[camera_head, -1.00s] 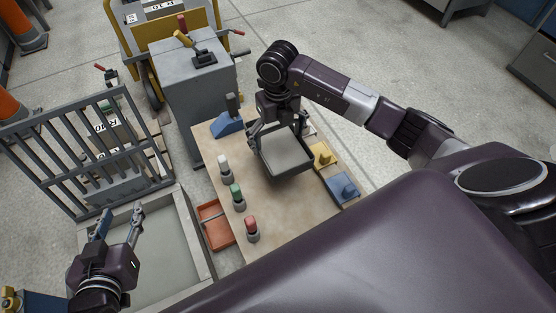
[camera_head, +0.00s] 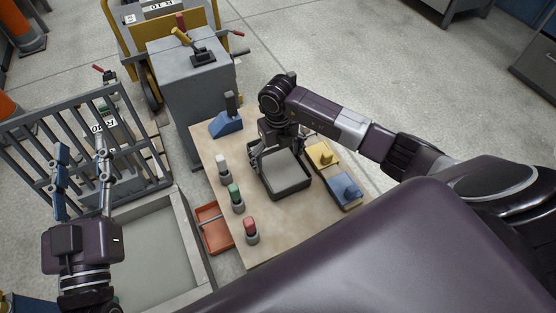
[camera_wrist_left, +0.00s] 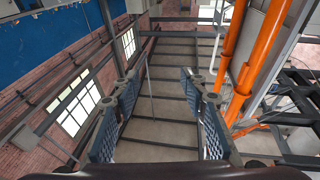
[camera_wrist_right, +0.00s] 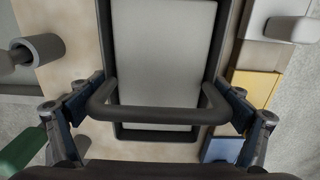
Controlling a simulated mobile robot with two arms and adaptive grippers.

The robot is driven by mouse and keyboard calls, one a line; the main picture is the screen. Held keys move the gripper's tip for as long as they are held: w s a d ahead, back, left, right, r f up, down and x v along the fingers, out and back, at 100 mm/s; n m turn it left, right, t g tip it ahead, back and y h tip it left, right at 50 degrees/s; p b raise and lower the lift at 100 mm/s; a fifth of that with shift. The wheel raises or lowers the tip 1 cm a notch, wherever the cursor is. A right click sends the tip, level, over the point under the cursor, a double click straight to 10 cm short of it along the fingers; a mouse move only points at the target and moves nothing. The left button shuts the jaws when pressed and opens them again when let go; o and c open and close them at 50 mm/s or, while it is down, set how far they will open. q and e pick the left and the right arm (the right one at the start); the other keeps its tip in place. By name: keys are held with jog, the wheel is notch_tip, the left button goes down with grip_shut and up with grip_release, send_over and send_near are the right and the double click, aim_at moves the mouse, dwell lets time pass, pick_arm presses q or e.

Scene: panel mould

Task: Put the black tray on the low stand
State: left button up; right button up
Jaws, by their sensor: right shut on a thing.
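The black tray (camera_head: 307,186) has a dark rim and a pale grey inside. It is over the right half of the wooden table top in the head view. My right gripper (camera_head: 281,150) is shut on the tray at its far end. In the right wrist view, a dark handle bar (camera_wrist_right: 160,114) of the tray spans between its two fingers. I cannot tell whether the tray touches what is below it. No low stand can be made out; the tray hides what lies under it. My left gripper (camera_head: 80,148) is open and empty, in front of a grey barred gate.
White, green and red-topped pegs (camera_head: 236,195) stand left of the tray. Yellow (camera_head: 322,157) and blue (camera_head: 344,189) blocks lie close on its right. A blue holder (camera_head: 226,123) stands at the far left corner. An orange tray (camera_head: 213,229) is beside the table.

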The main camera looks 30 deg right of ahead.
pick_arm(q)
jog(key=shift+r, duration=0.3)
pick_arm(e)
jog(key=shift+w, duration=0.1)
pick_arm(q)
jog(key=shift+s+r+t, duration=0.1)
jog(key=shift+r+t, duration=0.05)
jog(key=shift+t, duration=0.15)
pick_arm(e)
jog(key=shift+f, duration=0.1)
pick_arm(q)
jog(key=shift+r, duration=0.1)
pick_arm(e)
jog(key=o, duration=1.5)
jog(key=shift+o, duration=0.2)
